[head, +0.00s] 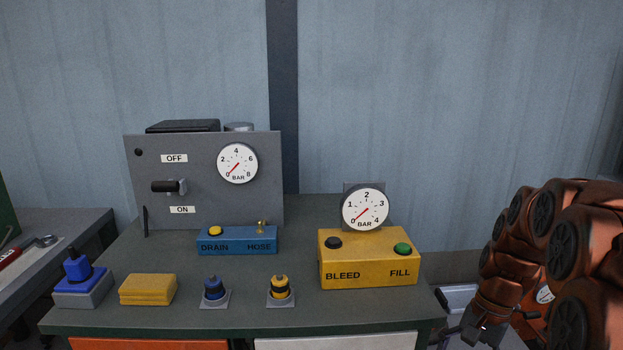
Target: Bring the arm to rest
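My arm is folded at the right side of the head view, with its orange-brown links right of the bench. My gripper (478,338) hangs at the lower right, beside the bench's right edge. Its dark fingers are partly cut off by the bottom edge of the picture, and I cannot tell whether they are open or shut. I see nothing held in the part that shows. The gripper is apart from everything on the bench top.
The bench (325,305) carries a grey OFF/ON panel (205,205), a blue DRAIN/HOSE box (237,240), a yellow BLEED/FILL box (369,262) with a gauge (365,209), a blue switch (83,282), a yellow block (148,290) and two knobs (214,290) (280,290). Wall behind.

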